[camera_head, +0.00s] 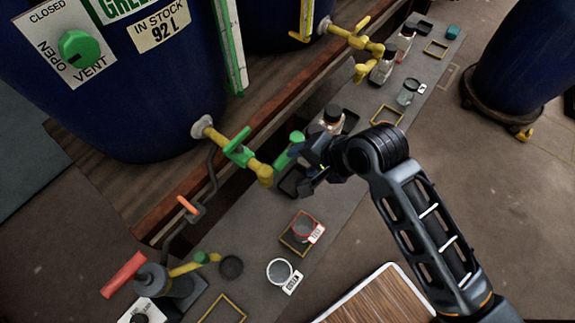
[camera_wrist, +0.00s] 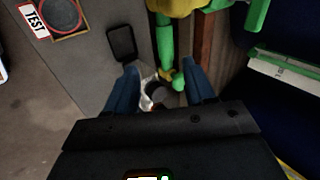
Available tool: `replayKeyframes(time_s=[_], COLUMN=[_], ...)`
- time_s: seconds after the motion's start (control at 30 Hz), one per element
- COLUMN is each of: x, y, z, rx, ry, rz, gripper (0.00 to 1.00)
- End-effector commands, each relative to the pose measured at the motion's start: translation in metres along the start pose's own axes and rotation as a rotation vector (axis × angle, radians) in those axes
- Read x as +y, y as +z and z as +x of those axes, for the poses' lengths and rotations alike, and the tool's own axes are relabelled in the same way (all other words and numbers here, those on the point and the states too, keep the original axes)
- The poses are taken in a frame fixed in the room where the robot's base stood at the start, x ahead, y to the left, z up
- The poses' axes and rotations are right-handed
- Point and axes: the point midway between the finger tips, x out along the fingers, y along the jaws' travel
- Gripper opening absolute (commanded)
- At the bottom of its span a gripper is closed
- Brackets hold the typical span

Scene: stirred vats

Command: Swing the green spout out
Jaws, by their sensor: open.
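The green vat's tap is yellow with a green lever handle (camera_head: 238,146). The green spout (camera_head: 289,150) shows beside the yellow tap end (camera_head: 265,176), its rounded tip close to my gripper (camera_head: 308,160). In the wrist view the green spout (camera_wrist: 165,45) runs down the picture and its rounded tip lies between the two blue fingers of my gripper (camera_wrist: 163,82), nearer the right finger. The fingers are apart and not closed on it. Whether either finger touches the spout I cannot tell.
A clear bottle (camera_head: 331,119) stands on the shelf just behind my gripper. A cup on the TEST mat (camera_head: 304,227) and another cup (camera_head: 279,271) stand nearer. A second yellow tap (camera_head: 357,40) is at the back. The blue vat (camera_head: 110,115) stands at the left.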

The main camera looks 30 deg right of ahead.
Motion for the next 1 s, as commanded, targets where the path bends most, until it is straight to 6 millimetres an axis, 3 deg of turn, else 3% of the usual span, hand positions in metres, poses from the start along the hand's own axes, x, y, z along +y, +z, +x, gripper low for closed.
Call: replayKeyframes(time_s=[0.1, 0.27, 0.7, 1.0], x=[-0.011, -0.014, -0.012, -0.011], y=[-0.002, -0.002, 0.0, 0.001], z=[0.007, 0.014, 0.074, 0.086], rx=[-0.028, -0.04, -0.038, -0.037], ry=[0.022, 0.035, 0.034, 0.034], rz=[0.055, 0.077, 0.074, 0.074], gripper=[0.54, 0.54, 0.54, 0.54])
